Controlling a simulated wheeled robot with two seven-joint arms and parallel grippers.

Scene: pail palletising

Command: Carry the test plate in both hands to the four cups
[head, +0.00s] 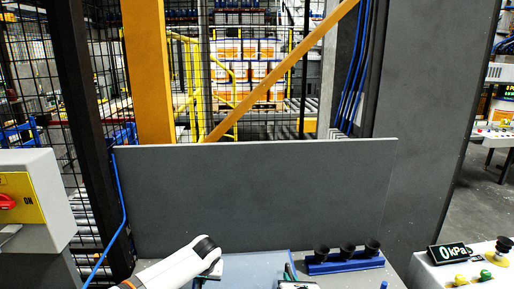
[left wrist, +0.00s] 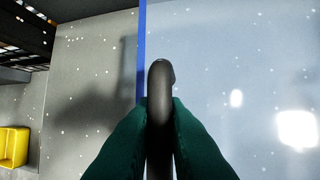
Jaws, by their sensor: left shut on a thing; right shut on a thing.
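The test plate (head: 250,268) is a flat blue-grey sheet at the bottom middle of the head view. It fills the right of the left wrist view (left wrist: 235,60), with a blue strip along its edge. My left gripper (head: 211,274) is at its left side; in the left wrist view its green fingers (left wrist: 160,120) are shut on a dark upright handle (left wrist: 161,78). My right gripper (head: 291,276) is at the plate's right side, mostly cut off by the frame.
A tall grey panel (head: 255,195) stands behind the plate and cups. A box with a red switch (head: 8,202) is at the left. A console with a display reading 0 kPa (head: 450,254) and buttons is at the right. A yellow bin (left wrist: 13,146) shows in the left wrist view.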

